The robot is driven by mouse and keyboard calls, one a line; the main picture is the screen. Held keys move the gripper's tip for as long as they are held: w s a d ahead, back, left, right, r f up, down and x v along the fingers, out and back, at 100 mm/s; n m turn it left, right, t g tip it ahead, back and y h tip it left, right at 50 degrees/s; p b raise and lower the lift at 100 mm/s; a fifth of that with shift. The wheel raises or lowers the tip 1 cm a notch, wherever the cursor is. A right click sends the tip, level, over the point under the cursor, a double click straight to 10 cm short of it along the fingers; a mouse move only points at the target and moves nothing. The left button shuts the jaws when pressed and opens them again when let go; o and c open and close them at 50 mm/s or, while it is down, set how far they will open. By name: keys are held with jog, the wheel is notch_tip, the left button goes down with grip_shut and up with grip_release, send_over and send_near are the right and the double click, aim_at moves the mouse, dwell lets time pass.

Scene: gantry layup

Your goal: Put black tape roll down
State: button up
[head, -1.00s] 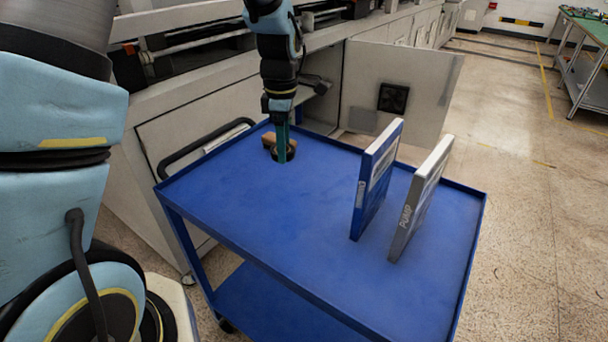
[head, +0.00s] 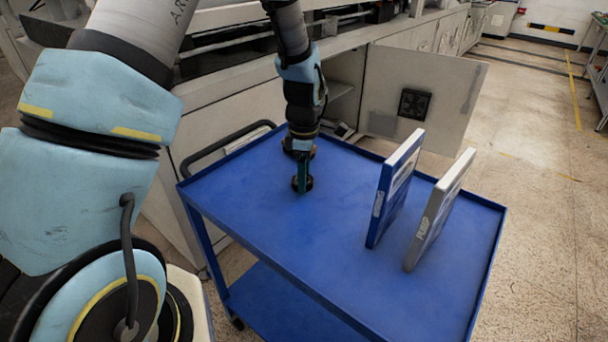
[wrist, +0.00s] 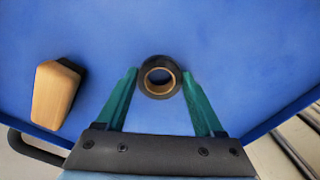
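The black tape roll (wrist: 160,77) has a tan inner ring. In the wrist view it lies between the two green fingertips of my gripper (wrist: 160,72), its hole facing the camera. The fingers are spread by about the roll's width, one against each side. In the head view the roll (head: 302,184) is at the lower end of my gripper (head: 303,178), low at the blue cart top (head: 265,215). I cannot tell whether it touches the surface.
A wooden-topped block (wrist: 57,95) lies left of the roll in the wrist view. A blue binder (head: 393,190) and a grey binder (head: 438,210) stand upright on the cart's right side. The cart top has a raised rim. Its middle is clear.

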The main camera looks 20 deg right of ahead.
jog(key=o, duration=0.4)
jog(key=shift+r, duration=0.1)
notch_tip(320, 180, up, 12)
jog(key=b, duration=0.1)
jog(key=s+a+m+t, duration=0.1)
jog(key=s+a+m, duration=0.3)
jog(key=a+m, duration=0.9)
jog(key=shift+a+t, duration=0.3)
jog(key=shift+a, duration=8.4)
